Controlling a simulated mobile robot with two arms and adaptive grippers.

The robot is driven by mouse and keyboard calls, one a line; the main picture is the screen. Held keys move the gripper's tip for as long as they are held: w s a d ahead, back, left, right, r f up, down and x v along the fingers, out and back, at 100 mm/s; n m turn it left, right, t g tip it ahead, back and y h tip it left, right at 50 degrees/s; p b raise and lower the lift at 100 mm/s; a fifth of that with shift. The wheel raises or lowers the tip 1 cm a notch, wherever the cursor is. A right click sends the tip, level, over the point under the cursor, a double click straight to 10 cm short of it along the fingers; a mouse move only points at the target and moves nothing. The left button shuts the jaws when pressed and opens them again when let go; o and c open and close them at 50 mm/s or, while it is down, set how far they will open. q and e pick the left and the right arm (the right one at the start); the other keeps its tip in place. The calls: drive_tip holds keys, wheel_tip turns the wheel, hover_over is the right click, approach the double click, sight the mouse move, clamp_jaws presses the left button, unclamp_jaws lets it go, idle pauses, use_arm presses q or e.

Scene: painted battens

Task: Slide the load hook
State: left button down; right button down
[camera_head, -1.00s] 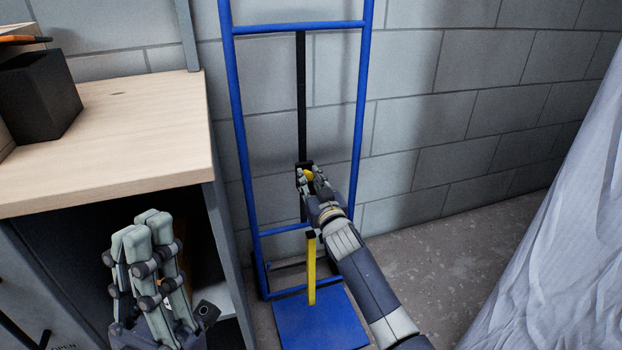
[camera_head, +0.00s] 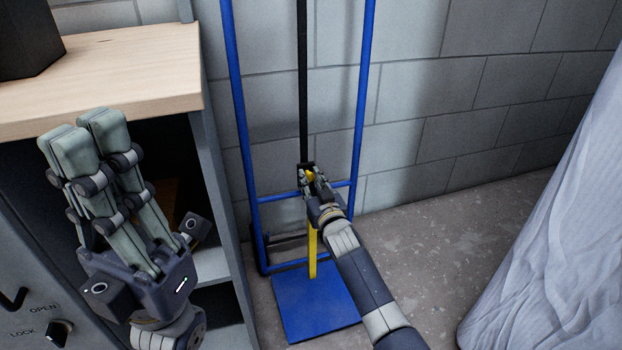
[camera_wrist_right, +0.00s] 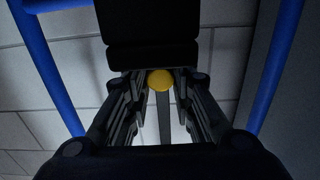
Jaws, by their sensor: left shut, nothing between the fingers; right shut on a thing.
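A blue upright frame (camera_head: 234,110) stands against the wall, with a black vertical rail (camera_head: 303,80) down its middle. A small black slider with a yellow knob (camera_head: 309,175) sits on the rail, just above the frame's lower crossbar. My right gripper (camera_head: 309,178) is shut on the yellow knob; the knob (camera_wrist_right: 160,80) also shows between the fingers in the right wrist view. A yellow upright bar (camera_head: 312,262) stands below it over the blue base plate (camera_head: 315,310); its top is hidden by my gripper. My left gripper (camera_head: 85,135) is shut and empty at left.
A wooden-topped bench (camera_head: 110,75) with a dark box (camera_head: 25,40) on it stands at left, with open shelves below. A grey sheet-covered shape (camera_head: 560,220) is at right. The floor between it and the frame is clear.

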drive_tip(key=shift+f, duration=0.15)
drive_tip(key=c, duration=1.3)
unclamp_jaws()
drive_tip(key=shift+c, duration=0.2)
drive_tip(key=shift+s, duration=0.1)
drive_tip(key=v, duration=1.2)
